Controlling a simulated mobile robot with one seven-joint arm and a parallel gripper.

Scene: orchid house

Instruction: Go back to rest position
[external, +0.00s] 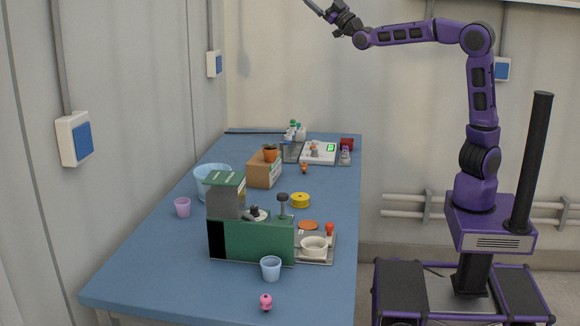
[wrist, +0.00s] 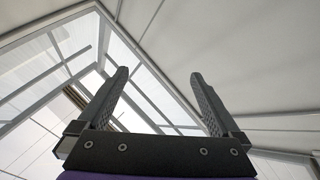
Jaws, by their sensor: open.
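My gripper (external: 328,12) is at the top of the external view, high above the far part of the blue table and partly cut by the frame's edge. My purple arm reaches up and to the left from its base at the right of the table. In the wrist view my gripper (wrist: 160,92) has its two dark fingers well apart, with nothing between them. Behind the fingers are only a pale wall and a framed window or roof panes. My gripper touches nothing.
The blue table (external: 165,265) carries a green machine (external: 240,235), a cardboard box (external: 265,170) with a pot, a blue bowl (external: 207,183), cups, a yellow ring (external: 300,200) and a white scale (external: 320,153). Wall boxes (external: 75,138) are at the left. Air around my arm is clear.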

